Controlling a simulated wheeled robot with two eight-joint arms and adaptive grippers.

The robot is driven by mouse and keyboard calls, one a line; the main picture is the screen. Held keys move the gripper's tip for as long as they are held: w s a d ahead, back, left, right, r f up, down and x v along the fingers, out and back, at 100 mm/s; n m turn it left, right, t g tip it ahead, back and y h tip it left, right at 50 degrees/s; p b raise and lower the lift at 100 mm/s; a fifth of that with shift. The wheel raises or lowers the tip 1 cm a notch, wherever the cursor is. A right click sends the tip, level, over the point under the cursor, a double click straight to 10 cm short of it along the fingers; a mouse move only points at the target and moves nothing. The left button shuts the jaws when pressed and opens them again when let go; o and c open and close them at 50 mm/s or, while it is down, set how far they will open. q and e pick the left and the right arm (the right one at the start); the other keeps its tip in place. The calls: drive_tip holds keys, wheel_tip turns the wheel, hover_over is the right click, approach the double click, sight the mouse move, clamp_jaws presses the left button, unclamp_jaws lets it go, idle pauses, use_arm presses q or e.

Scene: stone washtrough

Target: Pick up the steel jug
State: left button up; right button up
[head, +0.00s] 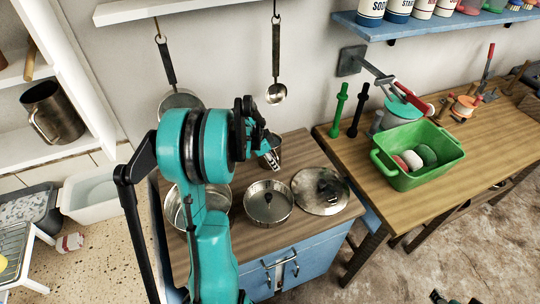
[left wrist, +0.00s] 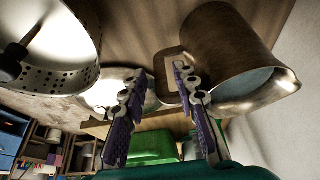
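A steel jug (head: 272,157) stands on the wooden counter, partly hidden behind my left gripper in the head view. In the left wrist view the jug (left wrist: 228,50) is large at the right, its squared handle facing the fingers. My left gripper (head: 260,134) is close to the jug. In the wrist view its two fingers (left wrist: 160,72) are apart, with the handle near their tips; I see no grip on it. A second, darker metal jug (head: 50,112) stands on the left shelf. Black and teal parts, perhaps my right gripper (head: 454,298), barely show at the bottom edge.
A steel pan (head: 268,203), a larger pot (head: 217,197) and a round lid (head: 318,195) crowd the counter. A ladle (head: 276,92) and another utensil hang above. A green basin (head: 425,165) stands on the table at right. A perforated pot (left wrist: 65,65) is near in the wrist view.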

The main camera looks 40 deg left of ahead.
use_arm(q)
drive_tip(key=b+x, duration=0.2)
drive_tip(key=x, duration=0.3)
drive_tip(key=shift+w+f, duration=0.15)
drive_tip(key=shift+f, duration=0.15)
drive_tip(key=shift+d+r, duration=0.1)
clamp_jaws()
